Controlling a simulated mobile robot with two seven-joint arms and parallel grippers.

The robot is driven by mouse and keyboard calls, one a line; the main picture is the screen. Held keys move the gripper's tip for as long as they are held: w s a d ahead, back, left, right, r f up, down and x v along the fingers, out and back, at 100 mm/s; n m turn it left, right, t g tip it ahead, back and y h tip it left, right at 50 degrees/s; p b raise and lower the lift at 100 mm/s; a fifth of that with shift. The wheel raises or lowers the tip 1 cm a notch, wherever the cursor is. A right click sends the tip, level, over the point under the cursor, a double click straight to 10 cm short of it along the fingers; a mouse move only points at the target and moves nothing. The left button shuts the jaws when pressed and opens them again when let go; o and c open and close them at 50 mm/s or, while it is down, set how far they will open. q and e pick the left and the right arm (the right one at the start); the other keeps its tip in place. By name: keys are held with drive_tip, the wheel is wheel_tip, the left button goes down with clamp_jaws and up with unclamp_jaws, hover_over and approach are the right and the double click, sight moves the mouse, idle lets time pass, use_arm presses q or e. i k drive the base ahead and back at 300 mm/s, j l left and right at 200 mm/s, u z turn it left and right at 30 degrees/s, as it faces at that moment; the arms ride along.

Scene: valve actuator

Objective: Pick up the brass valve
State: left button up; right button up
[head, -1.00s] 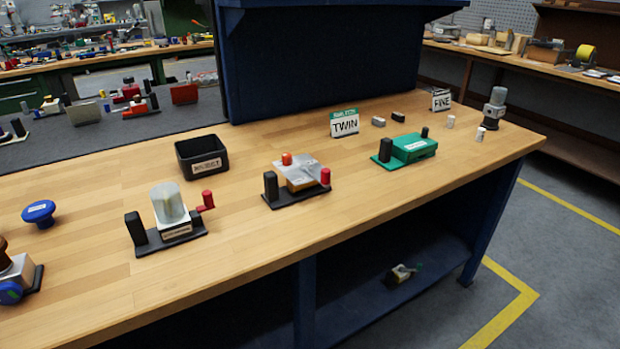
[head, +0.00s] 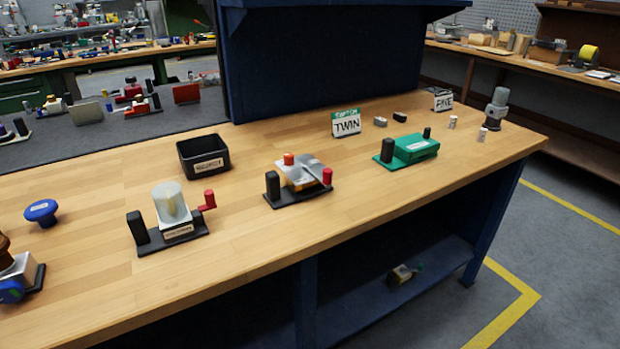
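I cannot clearly make out a brass valve. A small beige and dark object (head: 401,274), with a greenish bit at its right end, lies on the lower shelf under the bench; it is too small to identify. A green fixture (head: 409,149) stands to the right. Neither of my grippers is in view.
The wooden bench top (head: 250,245) has free room along its front edge. A black bin (head: 203,156), a blue knob (head: 41,212) and a TWIN sign (head: 346,123) stand on it. A dark blue panel (head: 320,60) rises behind. Blue legs flank the lower shelf (head: 350,305).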

sight(295, 177)
drive_tip(key=i+l+u, duration=0.7)
drive_tip(key=l, duration=0.2)
drive_tip(key=l+u, duration=0.2)
drive_tip(key=l, duration=0.15)
drive_tip(key=i+l+u, duration=0.25)
drive_tip(key=l, duration=0.15)
drive_tip(key=k, duration=0.1)
